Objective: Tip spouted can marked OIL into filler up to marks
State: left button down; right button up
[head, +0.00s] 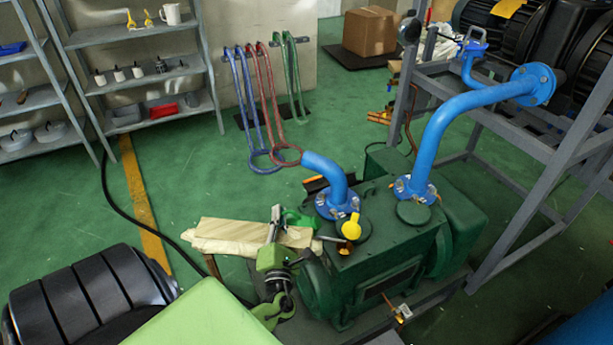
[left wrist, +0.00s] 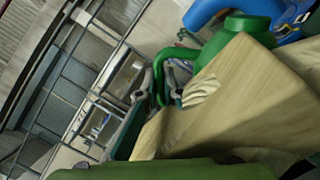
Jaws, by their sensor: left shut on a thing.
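A green can (head: 299,217) stands behind the left end of the dark green pump (head: 385,265), mostly hidden in the head view. In the left wrist view the can (left wrist: 238,32) shows its rounded body and a looped handle. No OIL marking is readable. My left gripper (head: 278,214) is at the can's left side. In the left wrist view its grey fingers (left wrist: 164,84) are shut on the handle. A yellow cap-like part (head: 351,228) stands on the pump beside a blue pipe flange; I cannot tell whether it is the filler. Level marks are not readable. My right gripper is not in view.
A pale wooden board (head: 235,232) lies close by the can; a pale block (left wrist: 225,95) fills much of the wrist view. Shelves (head: 150,85) stand at back left.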

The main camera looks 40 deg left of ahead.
aim_at(285, 211)
pick_arm(q)
jog(key=shift+r, duration=0.2)
dwell(0.5)
jog(key=shift+w+d+r+m+p, duration=0.25)
jog(key=shift+r+m+p, duration=0.1)
jog(key=shift+r+p, duration=0.15)
jog(key=shift+w+d+r+m+p, duration=0.2)
jog(key=shift+r+m+p, duration=0.2)
jog(key=shift+p, duration=0.15)
jog(key=shift+r, duration=0.1)
jog(key=shift+w+d+r+t+p, duration=0.1)
jog(key=shift+d+r+t+p, duration=0.05)
jog(key=shift+r+t+p, duration=0.2)
jog(key=shift+w+d+r+m+p, duration=0.3)
jog(key=shift+d+r+m+p, duration=0.15)
jog(key=shift+m+p, duration=0.2)
dwell(0.5)
jog(key=shift+w+d+r+m+p, duration=0.25)
jog(key=shift+d+r+m+p, duration=0.1)
jog(key=shift+r+p, duration=0.15)
jog(key=shift+w+d+r+m+p, duration=0.2)
jog(key=shift+r+m+p, duration=0.15)
jog(key=shift+p, duration=0.1)
jog(key=shift+f, duration=0.15)
dwell(1.3)
